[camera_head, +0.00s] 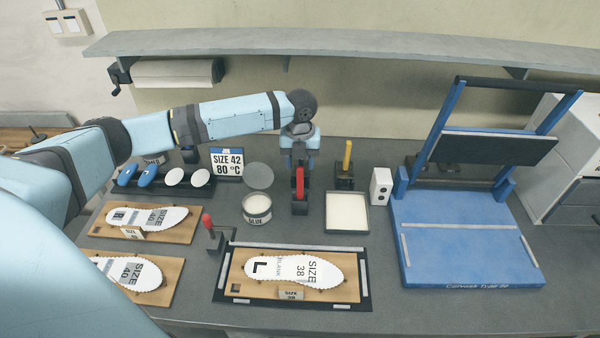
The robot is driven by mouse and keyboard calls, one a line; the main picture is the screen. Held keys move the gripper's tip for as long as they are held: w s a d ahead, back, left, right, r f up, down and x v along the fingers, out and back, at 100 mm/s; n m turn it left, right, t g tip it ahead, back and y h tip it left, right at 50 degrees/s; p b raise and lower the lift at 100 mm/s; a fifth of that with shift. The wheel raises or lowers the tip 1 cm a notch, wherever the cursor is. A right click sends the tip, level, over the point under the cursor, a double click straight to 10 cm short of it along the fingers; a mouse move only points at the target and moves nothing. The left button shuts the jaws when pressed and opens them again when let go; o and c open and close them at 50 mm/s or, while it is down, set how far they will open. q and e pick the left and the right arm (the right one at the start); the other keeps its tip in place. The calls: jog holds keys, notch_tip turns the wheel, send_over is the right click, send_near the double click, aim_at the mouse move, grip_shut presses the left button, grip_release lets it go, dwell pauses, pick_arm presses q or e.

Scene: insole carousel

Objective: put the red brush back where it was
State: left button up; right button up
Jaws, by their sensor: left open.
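The red brush (300,184) stands upright in a small black holder (300,208) near the middle of the bench. My left gripper (300,162) points down at the top of the red handle and is open. Its fingers are small and dark here, so I cannot tell whether they touch the handle. The brush's lower end is hidden in the holder. My right gripper is out of view.
A yellow-handled brush (347,160) stands in another black holder to the right. An open glue tin (257,208), a pale tray (347,212) and a red-knobbed clamp (207,222) are close by. A blue press (465,240) fills the right side.

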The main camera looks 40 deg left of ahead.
pick_arm(q)
notch_tip(320, 180, up, 7)
jog(key=shift+r, duration=0.15)
dwell(0.6)
